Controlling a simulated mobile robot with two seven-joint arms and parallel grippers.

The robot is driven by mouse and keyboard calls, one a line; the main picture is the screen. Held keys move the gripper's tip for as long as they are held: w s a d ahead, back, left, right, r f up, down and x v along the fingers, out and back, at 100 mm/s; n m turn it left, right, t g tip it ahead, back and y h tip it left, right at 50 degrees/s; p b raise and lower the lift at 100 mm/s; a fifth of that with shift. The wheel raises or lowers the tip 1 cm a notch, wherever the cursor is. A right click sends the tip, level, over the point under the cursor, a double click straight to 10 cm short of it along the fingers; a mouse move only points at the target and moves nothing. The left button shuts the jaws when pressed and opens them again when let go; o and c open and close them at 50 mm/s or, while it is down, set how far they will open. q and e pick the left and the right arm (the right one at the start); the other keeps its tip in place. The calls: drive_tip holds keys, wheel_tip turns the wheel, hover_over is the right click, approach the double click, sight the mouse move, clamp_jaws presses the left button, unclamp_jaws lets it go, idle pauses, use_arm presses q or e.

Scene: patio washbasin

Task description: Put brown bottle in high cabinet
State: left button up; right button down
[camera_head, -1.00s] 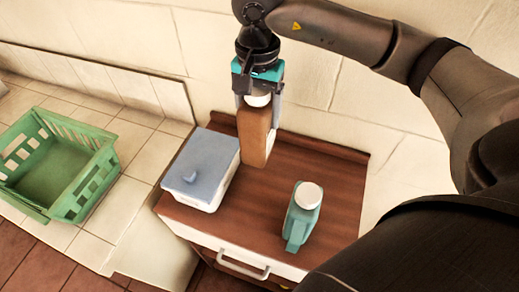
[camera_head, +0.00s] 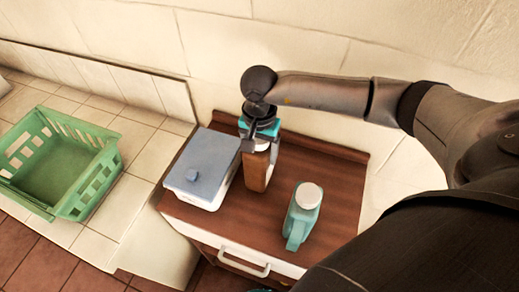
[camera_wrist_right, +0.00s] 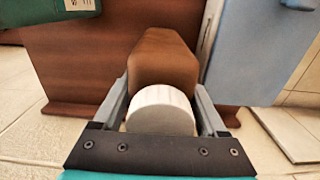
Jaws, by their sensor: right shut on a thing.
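The brown bottle (camera_head: 256,174) with a white cap is over the brown top of a low cabinet (camera_head: 334,196), beside a blue-lidded box. My right gripper (camera_head: 261,146) is shut on it near its cap, from above. In the right wrist view the bottle (camera_wrist_right: 158,62) and its white cap lie between the two fingers (camera_wrist_right: 160,108). The bottle looks roughly upright. I cannot tell whether its base touches the cabinet top. No high cabinet can be made out. My left gripper is not in view.
The box with a blue-grey lid (camera_head: 203,166) stands just left of the bottle. A teal jug with a white cap (camera_head: 302,215) stands at the front right. A green basket (camera_head: 85,184) sits on the tiled ledge at left. The back right of the cabinet top is clear.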

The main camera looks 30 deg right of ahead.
drive_tip(key=shift+w, duration=0.1)
unclamp_jaws()
idle(0.3)
